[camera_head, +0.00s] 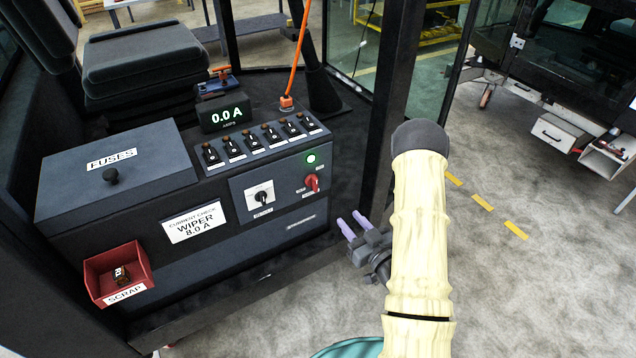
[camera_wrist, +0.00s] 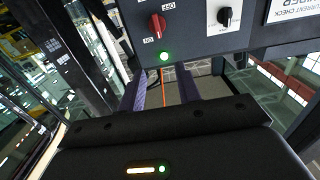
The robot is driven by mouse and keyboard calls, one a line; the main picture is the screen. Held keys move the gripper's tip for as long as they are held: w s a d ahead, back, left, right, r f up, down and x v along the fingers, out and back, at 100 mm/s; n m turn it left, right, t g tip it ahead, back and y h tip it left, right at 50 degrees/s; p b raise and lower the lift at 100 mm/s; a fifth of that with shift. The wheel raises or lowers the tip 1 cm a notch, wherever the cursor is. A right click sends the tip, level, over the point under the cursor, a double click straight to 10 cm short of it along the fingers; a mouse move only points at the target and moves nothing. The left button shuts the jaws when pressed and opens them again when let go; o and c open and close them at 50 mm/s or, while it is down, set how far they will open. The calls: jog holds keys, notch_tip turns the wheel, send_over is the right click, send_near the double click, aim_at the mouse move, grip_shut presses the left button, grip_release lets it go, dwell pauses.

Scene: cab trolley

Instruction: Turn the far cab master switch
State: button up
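A red rotary switch (camera_head: 312,183) sits on the front panel of the near cab console, below a lit green lamp (camera_head: 311,158). In the wrist view the red switch (camera_wrist: 158,26) appears upside down, with OFF and ON labels beside it. I cannot read a label naming it the master switch. My gripper (camera_head: 354,223) is just right of the console, apart from the switch. Its two purple fingers are spread with nothing between them; they also show in the wrist view (camera_wrist: 160,90). Another cab-like machine (camera_head: 590,60) stands at the upper right; no switch can be made out on it.
A black rotary switch (camera_head: 262,196) is left of the red one. The console top holds a FUSES box (camera_head: 110,165), several breakers (camera_head: 265,138) and a meter (camera_head: 226,113) reading 0.0 A. A red SCRAP bin (camera_head: 118,268) hangs at left. A dark post (camera_head: 385,120) stands behind my gripper. Open floor lies right.

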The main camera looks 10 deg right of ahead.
aim_at(317, 180)
jog(key=shift+w+f+b, duration=0.1)
jog(key=shift+w+b, duration=0.1)
jog(key=shift+b, duration=0.15)
jog(key=b+x, duration=0.2)
jog(key=b, duration=0.3)
jog(key=shift+f+b, duration=0.15)
jog(key=shift+b, duration=0.2)
jog(key=p+x, duration=0.1)
jog(key=x, duration=1.4)
grip_shut()
